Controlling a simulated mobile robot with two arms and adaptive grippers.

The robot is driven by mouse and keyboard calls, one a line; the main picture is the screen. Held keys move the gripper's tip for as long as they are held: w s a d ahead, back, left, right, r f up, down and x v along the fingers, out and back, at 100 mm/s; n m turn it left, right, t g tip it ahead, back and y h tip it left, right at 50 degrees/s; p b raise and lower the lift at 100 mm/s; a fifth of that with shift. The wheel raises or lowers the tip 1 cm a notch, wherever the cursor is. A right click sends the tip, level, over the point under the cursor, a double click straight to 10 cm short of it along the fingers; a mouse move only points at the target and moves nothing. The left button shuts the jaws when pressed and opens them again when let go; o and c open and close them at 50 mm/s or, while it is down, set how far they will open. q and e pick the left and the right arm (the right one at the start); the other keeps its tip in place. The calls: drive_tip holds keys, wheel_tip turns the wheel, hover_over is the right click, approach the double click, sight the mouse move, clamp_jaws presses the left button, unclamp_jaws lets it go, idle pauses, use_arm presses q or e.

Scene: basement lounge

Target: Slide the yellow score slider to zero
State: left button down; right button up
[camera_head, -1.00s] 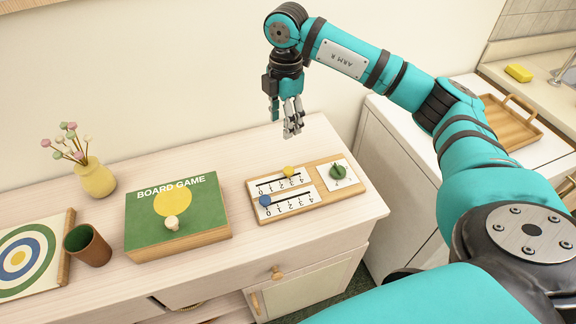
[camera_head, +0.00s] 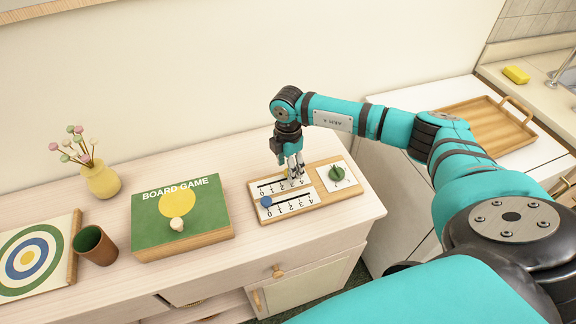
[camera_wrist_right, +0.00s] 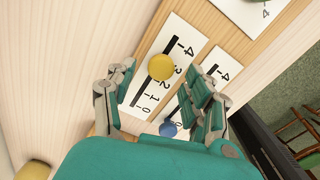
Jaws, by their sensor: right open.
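The wooden score board (camera_head: 330,200) lies on the cabinet top, with two numbered tracks. The yellow slider (camera_wrist_right: 160,67) is a round knob on its track near the 3, toward the 4 end, in the right wrist view. In the head view my fingers hide it. The blue slider (camera_head: 266,202) sits by the 0 end of the other track and also shows in the wrist view (camera_wrist_right: 168,129). My right gripper (camera_head: 294,172) is open, pointing down over the yellow slider's track. In the wrist view its fingers stand either side of the yellow knob. My left gripper is not in view.
A green dial (camera_head: 337,173) is on the board's right part. Left of the board are a green board game box (camera_head: 205,215), a brown cup (camera_head: 95,246), a target board (camera_head: 25,262) and a yellow vase (camera_head: 102,181). A wooden tray (camera_head: 490,125) is on the white counter.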

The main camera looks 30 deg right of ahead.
drive_tip(key=shift+f, duration=0.55)
clamp_jaws()
